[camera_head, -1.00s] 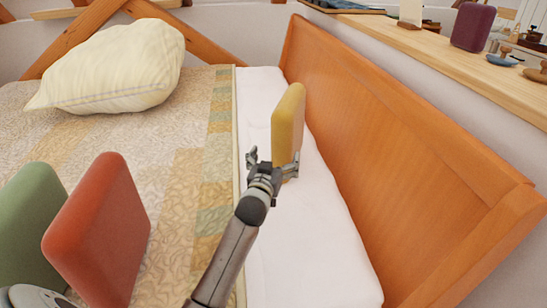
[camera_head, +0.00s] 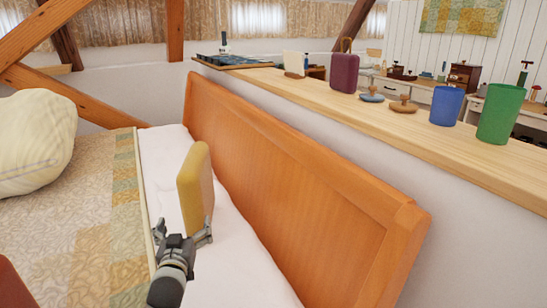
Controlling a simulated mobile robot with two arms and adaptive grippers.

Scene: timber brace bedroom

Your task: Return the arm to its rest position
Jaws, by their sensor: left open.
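My left gripper (camera_head: 182,232) comes up from the bottom of the head view, left of centre. Its two fingers are spread apart with nothing clearly held between them. A yellow rounded block (camera_head: 195,188) stands upright on the white sheet (camera_head: 164,150) beside the headboard, just beyond the gripper. The right finger overlaps its lower edge in the picture; I cannot tell whether they touch. My right gripper is out of view.
The wooden headboard (camera_head: 290,180) rises right of the block. A pillow (camera_head: 35,140) lies at the left.

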